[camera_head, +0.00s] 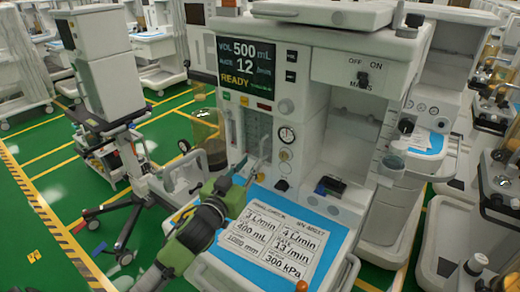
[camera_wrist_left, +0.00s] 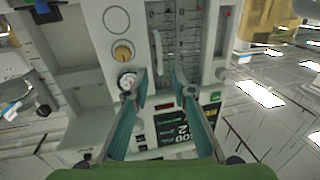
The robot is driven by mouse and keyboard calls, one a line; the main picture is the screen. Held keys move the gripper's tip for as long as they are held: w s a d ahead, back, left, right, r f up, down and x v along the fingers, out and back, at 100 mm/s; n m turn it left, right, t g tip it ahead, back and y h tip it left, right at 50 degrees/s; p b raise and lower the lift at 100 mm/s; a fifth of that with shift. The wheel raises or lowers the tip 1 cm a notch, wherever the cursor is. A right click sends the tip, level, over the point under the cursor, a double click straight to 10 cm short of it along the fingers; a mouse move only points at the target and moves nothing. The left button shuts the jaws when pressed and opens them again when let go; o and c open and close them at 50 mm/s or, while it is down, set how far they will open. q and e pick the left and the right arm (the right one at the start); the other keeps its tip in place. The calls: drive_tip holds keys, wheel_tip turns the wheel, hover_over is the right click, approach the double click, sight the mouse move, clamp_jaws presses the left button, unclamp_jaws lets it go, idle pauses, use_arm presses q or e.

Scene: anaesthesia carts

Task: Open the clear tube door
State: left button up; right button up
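The clear tube door (camera_head: 257,135) covers the flow tubes on the front of the near machine, below its display. It looks shut, though its clear pane is hard to make out. In the left wrist view the tube panel (camera_wrist_left: 185,25) is upside down, with a pale upright handle (camera_wrist_left: 157,50) at its side. My left gripper (camera_head: 250,168) is in front of the lower part of the tube panel. In the wrist view its two fingers (camera_wrist_left: 159,80) are apart with nothing between them, and the handle shows just beyond their tips. My right gripper is not in view.
A round gauge (camera_head: 287,135) and knobs sit right of the tubes. Below is a worktop with a blue mat (camera_head: 235,262) and a printed card (camera_head: 275,235). A wheeled monitor stand (camera_head: 110,120) is at the left. Green floor lies open at the lower left.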

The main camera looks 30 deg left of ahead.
sight(252, 140)
use_arm(q)
drive_tip(key=w+p, duration=0.1)
drive_tip(key=w, duration=0.6)
drive_tip(key=shift+a, duration=0.2)
clamp_jaws()
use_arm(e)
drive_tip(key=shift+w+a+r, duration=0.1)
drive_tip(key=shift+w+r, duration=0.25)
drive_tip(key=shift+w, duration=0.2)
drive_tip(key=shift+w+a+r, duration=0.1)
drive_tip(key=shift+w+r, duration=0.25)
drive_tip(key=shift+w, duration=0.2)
